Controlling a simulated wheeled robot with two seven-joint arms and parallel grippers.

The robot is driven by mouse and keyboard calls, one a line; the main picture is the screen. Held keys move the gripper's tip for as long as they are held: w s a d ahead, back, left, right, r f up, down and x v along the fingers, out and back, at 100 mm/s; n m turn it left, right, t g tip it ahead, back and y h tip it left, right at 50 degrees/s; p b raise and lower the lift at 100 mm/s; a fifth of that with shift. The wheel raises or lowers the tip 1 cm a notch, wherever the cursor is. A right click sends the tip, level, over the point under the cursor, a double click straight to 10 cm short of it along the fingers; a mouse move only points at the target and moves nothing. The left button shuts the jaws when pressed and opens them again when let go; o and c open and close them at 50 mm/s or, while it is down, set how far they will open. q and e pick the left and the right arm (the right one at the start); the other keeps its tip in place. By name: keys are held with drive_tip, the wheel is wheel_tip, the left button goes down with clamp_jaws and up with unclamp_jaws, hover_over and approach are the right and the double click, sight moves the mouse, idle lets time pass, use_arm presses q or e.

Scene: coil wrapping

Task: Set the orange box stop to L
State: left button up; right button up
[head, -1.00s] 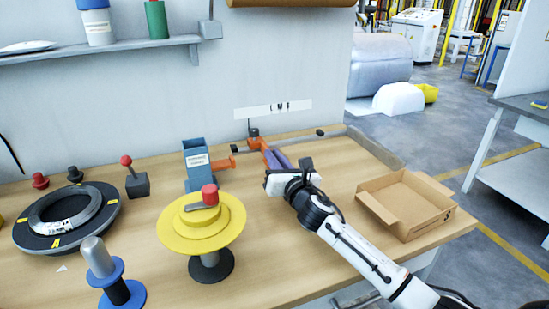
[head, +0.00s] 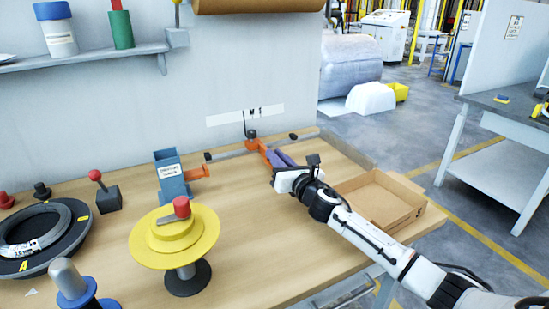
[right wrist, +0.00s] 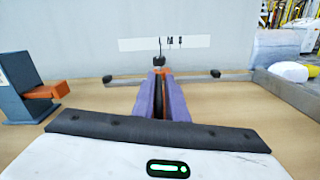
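The orange box stop (head: 256,146) sits on a grey rail at the back of the table, with a dark knob and a thin upright pointer. Behind it, a white strip (head: 225,119) on the wall bears small letters, L leftmost. In the right wrist view, the pointer (right wrist: 160,46) stands close under the L on the strip (right wrist: 140,44). My right gripper (head: 276,156) has purple fingers close together on the stop; its orange part (right wrist: 165,72) shows between the fingertips. The fingers hide part of the stop. My left gripper is out of view.
A blue box (head: 172,180) with an orange arm stands left of the stop. A yellow spool stand (head: 160,243) is in front of it. An open cardboard box (head: 375,200) lies right of my right arm. Table between spool stand and gripper is clear.

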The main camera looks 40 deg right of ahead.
drive_tip(key=shift+o, duration=1.3)
drive_tip(key=shift+r, duration=0.2)
wheel_tip(320, 180, up, 10)
drive_tip(key=p, duration=0.3)
drive_tip(key=shift+f, duration=0.15)
